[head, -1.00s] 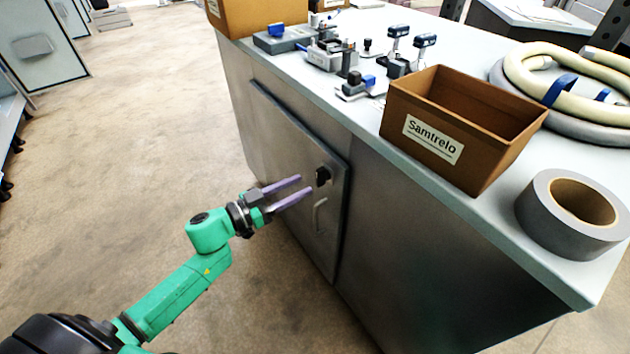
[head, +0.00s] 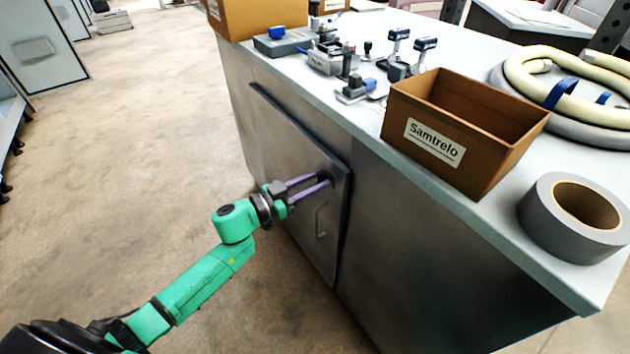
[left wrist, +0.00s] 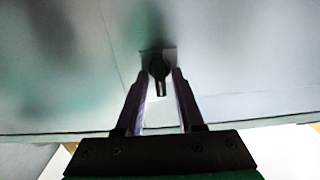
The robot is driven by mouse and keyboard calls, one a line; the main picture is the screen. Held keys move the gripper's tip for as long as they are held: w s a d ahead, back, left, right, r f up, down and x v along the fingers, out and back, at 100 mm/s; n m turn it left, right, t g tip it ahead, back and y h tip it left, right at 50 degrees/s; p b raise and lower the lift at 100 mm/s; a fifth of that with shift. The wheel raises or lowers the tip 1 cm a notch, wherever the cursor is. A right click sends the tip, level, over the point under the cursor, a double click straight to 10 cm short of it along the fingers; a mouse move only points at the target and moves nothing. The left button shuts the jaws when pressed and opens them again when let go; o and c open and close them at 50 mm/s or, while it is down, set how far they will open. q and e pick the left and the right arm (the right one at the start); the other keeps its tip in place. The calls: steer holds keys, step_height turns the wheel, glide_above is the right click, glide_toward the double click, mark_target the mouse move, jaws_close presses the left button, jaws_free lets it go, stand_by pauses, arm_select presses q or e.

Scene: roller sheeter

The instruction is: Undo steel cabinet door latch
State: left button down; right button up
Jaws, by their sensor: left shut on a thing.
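The steel cabinet door (head: 275,140) is closed on the side of the cabinet. Its small black latch (left wrist: 159,68) shows in the left wrist view on a pale plate, with its lever pointing down in that picture. My left gripper (head: 325,180) reaches the door from the left, its two purple fingers on either side of the latch and shut on it. In the head view the fingertips mostly hide the latch. The door's bar handle (head: 319,220) is just below the gripper. My right gripper is not in view.
The cabinet top holds an open brown box (head: 475,130), a grey tape roll (head: 540,210), a coiled hose (head: 520,75) and several small tools. The floor (head: 120,150) left of the cabinet is clear.

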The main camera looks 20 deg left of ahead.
arm_select(q)
steer(key=shift+m, duration=0.3)
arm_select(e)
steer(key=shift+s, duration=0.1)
arm_select(q)
steer(key=m, duration=0.3)
steer(key=shift+s+d+f+m+b, duration=0.1)
steer(key=shift+m+b, duration=0.6)
steer(key=shift+m, duration=1.65)
steer(key=shift+s+d+f+m+b, duration=0.15)
steer(key=shift+m+b, duration=0.55)
steer(key=shift+m, duration=1.7)
steer(key=shift+w+a+f+m+b, duration=0.1)
steer(key=shift+m+b, duration=0.6)
steer(key=shift+m, duration=1.65)
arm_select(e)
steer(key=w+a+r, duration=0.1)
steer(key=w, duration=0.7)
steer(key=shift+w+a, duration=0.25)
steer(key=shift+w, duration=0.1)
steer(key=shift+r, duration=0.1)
arm_select(q)
steer(key=c, duration=0.9)
jaws_free()
steer(key=shift+o, duration=0.2)
